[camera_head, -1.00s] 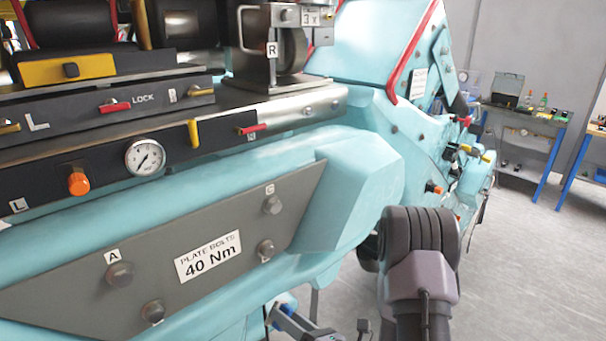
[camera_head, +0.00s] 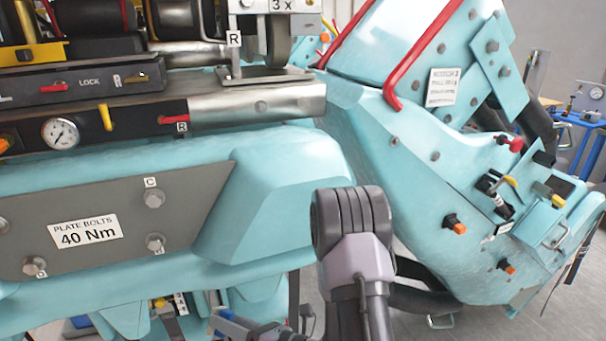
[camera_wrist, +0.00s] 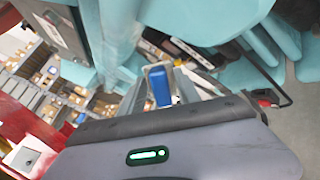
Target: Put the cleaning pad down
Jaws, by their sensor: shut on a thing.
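My gripper (camera_wrist: 166,84) is shut on a small blue thing, which looks like the cleaning pad (camera_wrist: 160,90). Only a narrow blue part of it shows, between the pale metal fingers in the middle of the wrist view. In the head view my gripper (camera_head: 232,328) is at the bottom edge, below the turquoise train body and partly cut off by the frame. The pad's full shape and anything under it are hidden.
The turquoise coaster train (camera_head: 290,190) fills the left and middle of the head view, with a grey bolt plate (camera_head: 110,235) on its side. A turquoise panel (camera_head: 440,160) with coloured levers stands at right. A blue-framed bench (camera_head: 575,135) is behind. Shelves with bins (camera_wrist: 55,85) show in the wrist view.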

